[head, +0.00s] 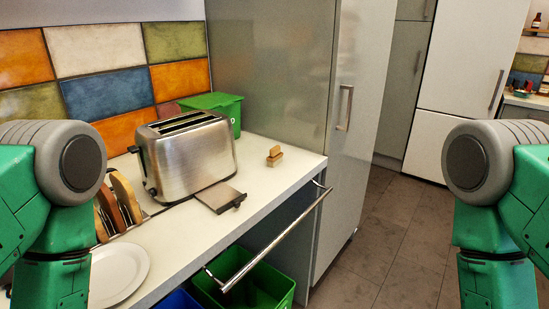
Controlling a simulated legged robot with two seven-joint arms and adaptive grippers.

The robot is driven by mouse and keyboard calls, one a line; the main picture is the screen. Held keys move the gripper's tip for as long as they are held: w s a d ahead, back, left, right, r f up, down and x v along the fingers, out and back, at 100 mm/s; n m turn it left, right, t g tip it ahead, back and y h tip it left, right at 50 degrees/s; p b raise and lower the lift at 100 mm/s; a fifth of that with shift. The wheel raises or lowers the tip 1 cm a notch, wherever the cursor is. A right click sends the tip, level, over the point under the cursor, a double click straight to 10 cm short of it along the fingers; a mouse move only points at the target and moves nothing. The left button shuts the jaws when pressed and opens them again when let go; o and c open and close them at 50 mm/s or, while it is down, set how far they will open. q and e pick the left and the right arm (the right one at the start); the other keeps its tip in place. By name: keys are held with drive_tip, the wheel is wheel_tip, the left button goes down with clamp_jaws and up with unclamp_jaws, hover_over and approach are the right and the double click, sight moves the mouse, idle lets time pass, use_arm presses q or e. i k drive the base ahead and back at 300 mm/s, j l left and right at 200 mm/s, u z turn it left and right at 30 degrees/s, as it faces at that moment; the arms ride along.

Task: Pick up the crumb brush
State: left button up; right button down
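A small wooden block-like thing (274,156), which looks like the crumb brush, sits on the white counter (262,178) to the right of the toaster. It is tan-brown and small in the picture, so its bristles cannot be made out. The silver toaster (187,155) stands to its left.
A green box (222,106) stands behind the toaster. A wooden-board rack (125,200) and white plate (117,274) are at left. A metal rail (270,243) juts out before the counter, above a green bin (268,286). A tall cabinet (342,130) bounds the counter's right.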

sight(276, 157)
drive_tip(key=u, duration=0.7)
drive_tip(key=i+l+u, duration=0.25)
drive_tip(key=l, duration=0.25)
drive_tip(key=l+u, duration=0.25)
drive_tip(key=l, duration=0.25)
drive_tip(key=l+u, duration=0.25)
drive_tip(key=l, duration=0.25)
drive_tip(key=i+l, duration=0.05)
